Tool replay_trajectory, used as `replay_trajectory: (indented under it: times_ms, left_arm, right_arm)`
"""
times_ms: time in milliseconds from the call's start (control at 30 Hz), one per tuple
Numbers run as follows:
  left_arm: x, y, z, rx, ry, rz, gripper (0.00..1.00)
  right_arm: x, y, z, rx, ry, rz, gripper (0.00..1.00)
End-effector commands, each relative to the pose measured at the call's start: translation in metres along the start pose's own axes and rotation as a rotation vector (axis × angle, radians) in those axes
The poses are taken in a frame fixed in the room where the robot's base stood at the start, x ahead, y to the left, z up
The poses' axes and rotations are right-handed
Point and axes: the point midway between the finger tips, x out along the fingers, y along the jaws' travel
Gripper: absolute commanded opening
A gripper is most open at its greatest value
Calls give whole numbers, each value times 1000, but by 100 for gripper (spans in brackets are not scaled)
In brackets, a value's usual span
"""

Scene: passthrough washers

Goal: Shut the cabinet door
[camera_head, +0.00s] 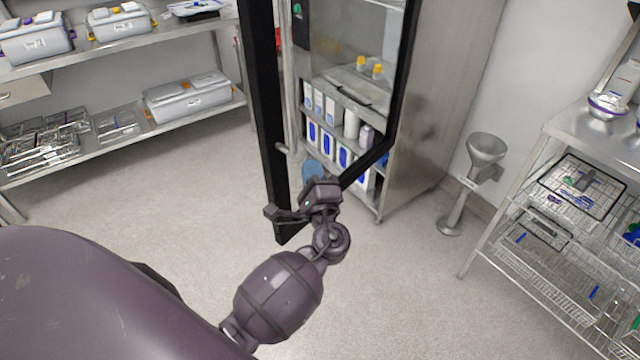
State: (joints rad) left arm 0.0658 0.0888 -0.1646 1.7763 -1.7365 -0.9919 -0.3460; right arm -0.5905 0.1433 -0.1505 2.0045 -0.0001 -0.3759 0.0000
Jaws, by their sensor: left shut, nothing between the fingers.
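The cabinet (425,95) is a tall steel unit at the upper middle. Its door, glass in a black frame (264,110), stands open and swung out toward me. The thick free edge of the frame is nearest me, and the bottom rail runs back to the cabinet's right front edge. My left gripper (272,212) is shut and empty at the lower part of the door, overlapping the free edge and bottom rail in the picture. I cannot tell whether it touches the frame. My right gripper is not in view.
Boxes and bottles (340,115) stand on shelves inside the cabinet, behind the glass. A steel pedestal basin (485,150) stands right of the cabinet. A wire rack (560,240) is at the right, and shelves with grey bins (188,95) at the left. The floor between is clear.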

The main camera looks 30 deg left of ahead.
Motion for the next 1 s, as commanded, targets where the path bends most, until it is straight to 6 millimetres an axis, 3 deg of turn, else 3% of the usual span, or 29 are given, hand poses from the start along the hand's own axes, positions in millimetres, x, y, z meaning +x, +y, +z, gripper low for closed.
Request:
replay_trajectory:
  times_ms: [200,767,1000]
  left_arm:
    - [13,-1,14,-1,-1,-1,0]
    - [18,3,19,-1,6,-4,0]
    - [43,21,40,-15,61,-24,0]
  right_arm:
    - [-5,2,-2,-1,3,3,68]
    - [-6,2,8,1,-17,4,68]
    - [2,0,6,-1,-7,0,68]
